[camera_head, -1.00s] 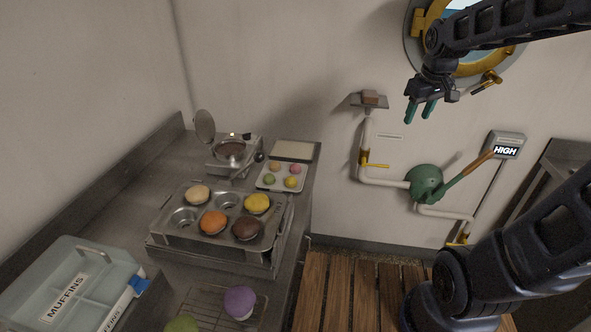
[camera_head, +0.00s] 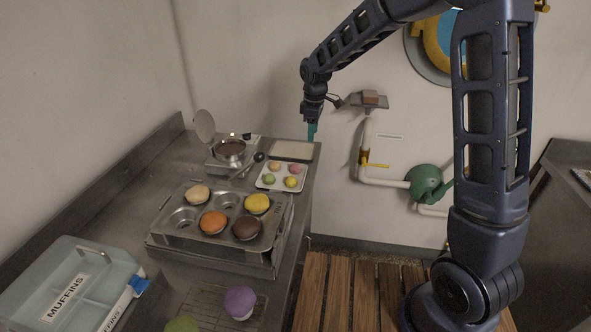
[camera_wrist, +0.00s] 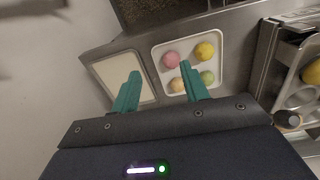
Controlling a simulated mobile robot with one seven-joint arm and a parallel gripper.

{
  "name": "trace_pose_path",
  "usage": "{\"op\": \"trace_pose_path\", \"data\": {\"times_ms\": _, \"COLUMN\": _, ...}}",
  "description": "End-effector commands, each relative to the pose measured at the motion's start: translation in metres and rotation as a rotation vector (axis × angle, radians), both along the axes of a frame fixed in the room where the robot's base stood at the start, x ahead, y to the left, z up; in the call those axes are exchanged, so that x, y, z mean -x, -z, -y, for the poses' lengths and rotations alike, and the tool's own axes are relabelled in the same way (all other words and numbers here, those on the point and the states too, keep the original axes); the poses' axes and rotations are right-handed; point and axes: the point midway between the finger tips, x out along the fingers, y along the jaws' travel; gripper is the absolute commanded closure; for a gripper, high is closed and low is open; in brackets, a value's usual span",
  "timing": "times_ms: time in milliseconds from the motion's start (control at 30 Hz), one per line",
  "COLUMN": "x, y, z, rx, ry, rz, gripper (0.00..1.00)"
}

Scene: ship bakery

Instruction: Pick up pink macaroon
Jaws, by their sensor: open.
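The pink macaroon (camera_wrist: 172,60) sits on a small white tray (camera_wrist: 158,47) with a yellow, a green and an orange macaroon. My gripper (camera_head: 312,132) is open and empty, above the counter's back right corner, behind and right of the tray. In the wrist view the green fingers of my gripper (camera_wrist: 160,82) point toward the tray, with the pink macaroon beyond the fingertips, nearer the right one.
A pale rectangular board (camera_head: 292,150) lies behind the tray. A muffin tin (camera_head: 218,238) with muffins is in front. A wall shelf (camera_head: 369,101) is right of my gripper.

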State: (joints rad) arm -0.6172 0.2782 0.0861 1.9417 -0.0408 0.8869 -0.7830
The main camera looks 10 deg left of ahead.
Motion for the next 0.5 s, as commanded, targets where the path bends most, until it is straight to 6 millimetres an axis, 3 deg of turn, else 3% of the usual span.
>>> {"op": "trace_pose_path", "data": {"times_ms": 100, "x": 0.002, "y": 0.023, "z": -0.031, "rx": 0.011, "ry": -0.083, "rz": -0.018, "gripper": 0.55}}
{"op": "trace_pose_path", "data": {"times_ms": 200, "x": 0.004, "y": 0.034, "z": -0.046, "rx": 0.016, "ry": -0.126, "rz": -0.027, "gripper": 0.55}}
{"op": "trace_pose_path", "data": {"times_ms": 500, "x": 0.005, "y": 0.056, "z": -0.055, "rx": 0.021, "ry": -0.153, "rz": -0.033, "gripper": 0.55}}
